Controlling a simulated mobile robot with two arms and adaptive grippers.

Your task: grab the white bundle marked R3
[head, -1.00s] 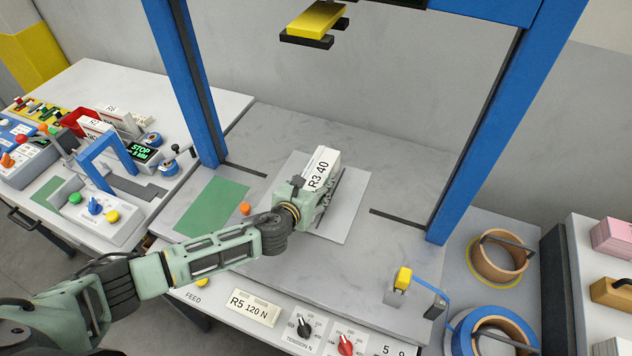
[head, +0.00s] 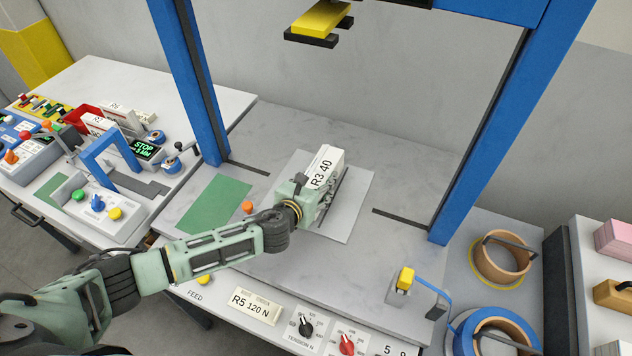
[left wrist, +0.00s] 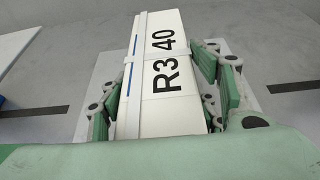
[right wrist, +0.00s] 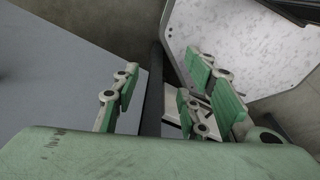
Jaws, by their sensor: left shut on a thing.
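The white bundle marked R3 40 (head: 325,168) is on the light grey plate (head: 352,212) between the blue posts of the press. It shows large in the left wrist view (left wrist: 158,75), with a blue line along its side and a band across it. My left gripper (head: 322,190) is shut on the bundle, with its green finger pads on both sides of it (left wrist: 165,95). Whether the bundle touches the plate is hard to tell. My right gripper (right wrist: 170,95) shows only in the right wrist view. Its fingers are apart and nothing shows between them.
Blue posts (head: 483,130) stand left and right of the plate, with a yellow-and-black head (head: 320,18) above. A green mat (head: 214,205) lies to the left. A yellow-topped switch (head: 404,280) and strap rolls (head: 500,260) are at right. A control bench (head: 75,100) is at left.

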